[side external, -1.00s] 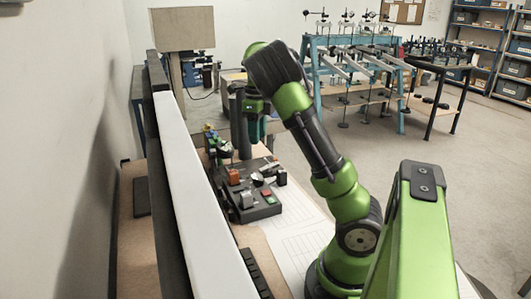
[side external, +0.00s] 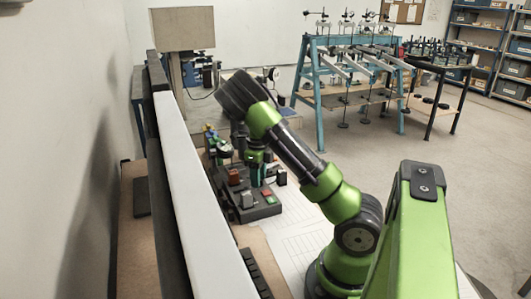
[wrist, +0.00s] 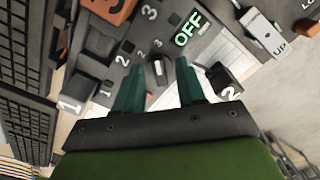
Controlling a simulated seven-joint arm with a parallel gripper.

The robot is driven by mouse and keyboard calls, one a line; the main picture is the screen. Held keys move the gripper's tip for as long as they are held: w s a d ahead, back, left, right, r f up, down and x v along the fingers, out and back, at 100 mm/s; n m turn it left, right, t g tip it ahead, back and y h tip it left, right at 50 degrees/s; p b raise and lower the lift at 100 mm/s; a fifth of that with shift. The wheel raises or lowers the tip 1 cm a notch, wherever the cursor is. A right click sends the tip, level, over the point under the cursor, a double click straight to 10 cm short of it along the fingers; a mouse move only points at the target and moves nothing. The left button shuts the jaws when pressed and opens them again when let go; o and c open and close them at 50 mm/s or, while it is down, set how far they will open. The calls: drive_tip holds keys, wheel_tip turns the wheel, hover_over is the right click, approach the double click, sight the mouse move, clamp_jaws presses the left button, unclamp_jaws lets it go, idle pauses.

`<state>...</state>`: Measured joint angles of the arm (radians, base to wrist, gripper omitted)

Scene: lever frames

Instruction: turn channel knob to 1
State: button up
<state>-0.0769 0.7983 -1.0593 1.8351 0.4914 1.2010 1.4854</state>
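The control box (side external: 262,210) is a dark panel on the bench in the side view. In the wrist view its dark face (wrist: 98,45) carries white digits and a green OFF label. A small knob with a pale and red mark (wrist: 157,72) shows between my fingertips, near small digits 2 and 3; I cannot read its exact setting. My gripper (wrist: 158,70) has two teal fingers, apart, one on each side of the knob, with gaps visible. In the side view my gripper (side external: 257,180) points down over the box; the knob is hidden there.
Black blocks marked 1 (wrist: 80,98) and 2 (wrist: 224,84) flank my fingers. An orange part (wrist: 110,8) and a grey switch marked UP (wrist: 263,32) stand on the panel. In the side view a long white-topped wall (side external: 195,190) runs along the left.

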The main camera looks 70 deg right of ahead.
clamp_jaws()
drive_tip(key=shift+n, duration=0.4)
drive_tip(key=n, duration=1.7)
idle(0.8)
